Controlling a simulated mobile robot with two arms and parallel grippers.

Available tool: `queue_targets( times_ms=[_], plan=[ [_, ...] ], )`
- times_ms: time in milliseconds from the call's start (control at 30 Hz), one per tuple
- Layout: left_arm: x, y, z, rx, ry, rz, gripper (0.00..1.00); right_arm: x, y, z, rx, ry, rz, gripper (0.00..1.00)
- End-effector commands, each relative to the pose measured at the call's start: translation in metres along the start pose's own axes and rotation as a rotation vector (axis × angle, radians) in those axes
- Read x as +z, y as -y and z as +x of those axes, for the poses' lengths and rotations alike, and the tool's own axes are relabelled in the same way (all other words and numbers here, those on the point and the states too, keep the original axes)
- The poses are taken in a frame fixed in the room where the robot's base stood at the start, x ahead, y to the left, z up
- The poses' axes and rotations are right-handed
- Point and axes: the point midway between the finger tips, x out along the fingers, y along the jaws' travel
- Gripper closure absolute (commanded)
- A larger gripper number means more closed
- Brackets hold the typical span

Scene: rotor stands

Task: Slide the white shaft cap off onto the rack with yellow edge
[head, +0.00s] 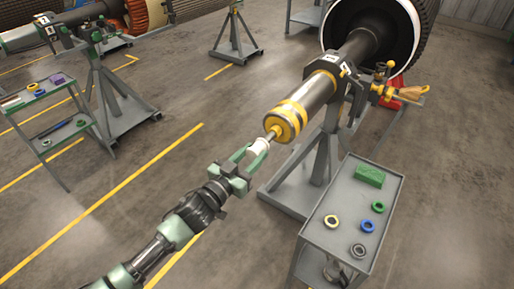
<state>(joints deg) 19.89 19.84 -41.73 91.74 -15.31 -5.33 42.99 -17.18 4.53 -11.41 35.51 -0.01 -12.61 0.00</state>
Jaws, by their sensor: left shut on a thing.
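The white shaft cap (258,147) is between the fingers of my left gripper (252,153), at the thin tip of the rotor shaft (312,97). The gripper is shut on the cap; its green fingers lie on either side. The thin shaft end (272,134) meets the cap; I cannot tell how far it reaches inside. The shaft has yellow bands near this end. A grey rack (337,240) stands to the right, below the shaft; no yellow edge is clear on it. My right gripper is not in view.
On the grey rack lie a green block (369,176) and several rings. A grey stand (318,160) holds the shaft behind the rack. Another rack (38,106) with small parts is at the left. Open floor lies left of my arm.

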Motion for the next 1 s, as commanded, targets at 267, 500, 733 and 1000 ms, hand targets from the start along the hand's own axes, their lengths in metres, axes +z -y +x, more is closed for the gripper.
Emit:
queue_targets(
  times_ms=[267,500,733,1000],
  plan=[
    [-0.001,0.000,-0.020,0.000,0.001,-0.002,0.91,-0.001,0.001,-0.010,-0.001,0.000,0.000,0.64],
    [0.000,0.000,-0.033,0.000,0.001,0.000,0.91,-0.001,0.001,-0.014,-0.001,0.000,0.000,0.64],
    [0.000,0.000,-0.034,0.000,0.000,0.000,0.91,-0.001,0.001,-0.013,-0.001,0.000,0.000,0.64],
    [0.000,0.000,-0.034,0.000,0.000,0.000,0.91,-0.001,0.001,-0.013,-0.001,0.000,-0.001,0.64]
  ],
)
